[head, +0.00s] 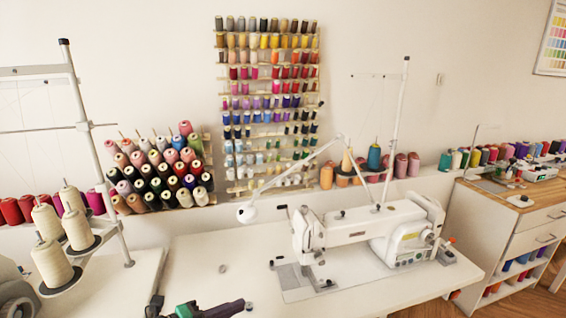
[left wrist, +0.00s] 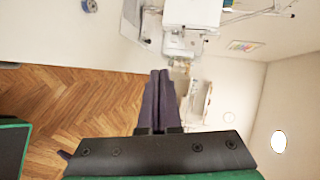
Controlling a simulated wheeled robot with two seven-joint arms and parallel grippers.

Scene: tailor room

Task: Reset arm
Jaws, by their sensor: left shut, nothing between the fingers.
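My left gripper (head: 238,306) shows at the bottom edge of the head view, low in front of the white sewing table (head: 205,255). Its dark fingers point right and its green body is partly cut off by the frame. In the left wrist view the two dark fingers of my left gripper (left wrist: 160,76) lie together, shut and empty. The white sewing machine (head: 345,228) stands on the table to the right of the gripper, apart from it. The sewing machine also shows upside down at the top of the wrist view (left wrist: 188,22). My right gripper is not in view.
A thread stand with cream cones (head: 50,232) stands at the left. Thread racks (head: 158,172) line the wall. A wooden-topped cabinet (head: 512,210) stands at the right. Herringbone floor (left wrist: 65,105) shows below the table. The table's left part is mostly clear.

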